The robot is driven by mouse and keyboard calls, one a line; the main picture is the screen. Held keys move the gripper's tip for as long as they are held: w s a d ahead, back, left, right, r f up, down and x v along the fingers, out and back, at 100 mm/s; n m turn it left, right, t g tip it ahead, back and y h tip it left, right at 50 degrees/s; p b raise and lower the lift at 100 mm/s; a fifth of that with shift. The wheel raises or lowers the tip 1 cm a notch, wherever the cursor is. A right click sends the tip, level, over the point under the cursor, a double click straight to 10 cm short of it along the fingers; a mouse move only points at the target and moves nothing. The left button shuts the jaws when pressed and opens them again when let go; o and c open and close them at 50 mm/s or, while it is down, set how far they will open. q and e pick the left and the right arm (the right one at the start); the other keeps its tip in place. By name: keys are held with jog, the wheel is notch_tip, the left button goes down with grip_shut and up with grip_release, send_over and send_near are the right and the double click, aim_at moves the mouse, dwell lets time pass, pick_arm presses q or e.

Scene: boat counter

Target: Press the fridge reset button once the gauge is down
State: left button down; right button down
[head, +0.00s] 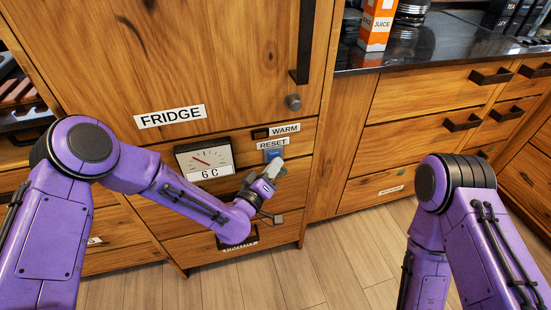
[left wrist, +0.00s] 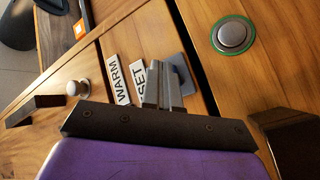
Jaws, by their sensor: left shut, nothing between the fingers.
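The wooden fridge front carries a RESET label (head: 272,144) above a blue reset button plate (head: 273,153). The gauge (head: 204,159) beside it reads "6 C", its needle pointing up and left. My left gripper (head: 270,176) is shut and empty, just below and in front of the plate. In the left wrist view the fingers (left wrist: 162,86) overlap the RESET label and the plate (left wrist: 182,73); the button is hidden and contact cannot be told. My right arm shows, but not its gripper.
A fridge knob (head: 293,102) and long dark handle (head: 305,40) are above. A juice carton (head: 376,25) stands on the dark counter (head: 440,45) at right. Floor is clear.

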pick_arm(q)
jog(key=shift+s+d, duration=0.3)
jog(key=shift+s, duration=0.6)
jog(key=shift+s+d+b, duration=0.15)
jog(key=shift+s+d, duration=0.1)
jog(key=shift+s, duration=0.55)
jog(key=shift+s+d+b, duration=0.1)
jog(key=shift+s+d, duration=0.15)
jog(key=shift+s, duration=0.55)
jog(key=shift+s+d+b, duration=0.15)
jog(key=shift+s+d, duration=0.1)
jog(key=shift+s, duration=0.55)
